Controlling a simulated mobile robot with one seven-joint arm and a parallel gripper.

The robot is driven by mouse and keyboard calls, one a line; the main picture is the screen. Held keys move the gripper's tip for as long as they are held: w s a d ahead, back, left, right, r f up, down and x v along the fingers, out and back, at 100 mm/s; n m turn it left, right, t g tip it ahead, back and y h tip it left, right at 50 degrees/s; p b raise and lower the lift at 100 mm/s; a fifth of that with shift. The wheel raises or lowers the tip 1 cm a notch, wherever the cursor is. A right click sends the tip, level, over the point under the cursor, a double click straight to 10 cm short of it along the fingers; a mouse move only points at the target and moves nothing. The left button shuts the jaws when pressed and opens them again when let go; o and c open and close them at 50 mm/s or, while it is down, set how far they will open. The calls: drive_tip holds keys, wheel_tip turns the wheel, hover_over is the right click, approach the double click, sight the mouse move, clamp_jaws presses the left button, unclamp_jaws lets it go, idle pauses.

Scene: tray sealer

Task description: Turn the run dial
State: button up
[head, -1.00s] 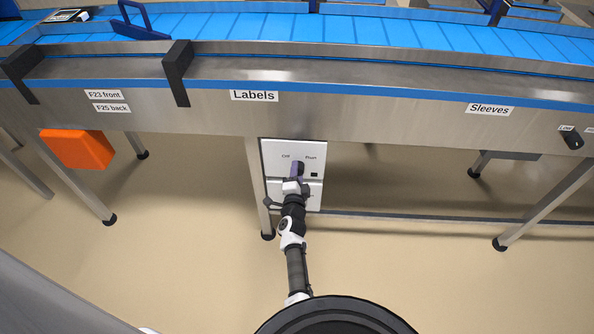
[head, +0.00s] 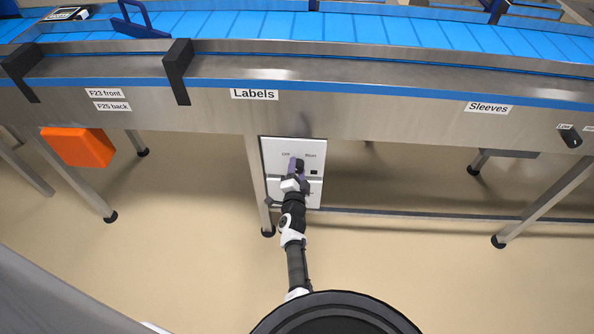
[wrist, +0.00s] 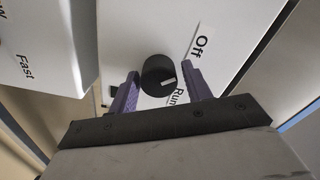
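The run dial (wrist: 158,74) is a round black knob on a white panel (head: 313,147) under the conveyor's front rail. Its white mark points to the right in the wrist view, between the words Off (wrist: 202,41) and Run (wrist: 180,96). My gripper (wrist: 160,88) is open, with one purple finger on each side of the dial and a narrow gap showing on both sides. In the head view my gripper (head: 294,168) is at the panel and hides part of the dial and the panel's lower part.
A second white panel with the word Fast (wrist: 24,66) is close by in the wrist view. A table leg (head: 256,185) stands just left of the panel. An orange box (head: 78,147) hangs at the left. Another black knob (head: 571,138) is at the far right.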

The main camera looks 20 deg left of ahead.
drive_tip(key=shift+o, duration=0.8)
drive_tip(key=shift+f, duration=0.1)
drive_tip(key=p+v, duration=0.2)
drive_tip(key=v, duration=1.2)
drive_tip(key=shift+w, duration=0.1)
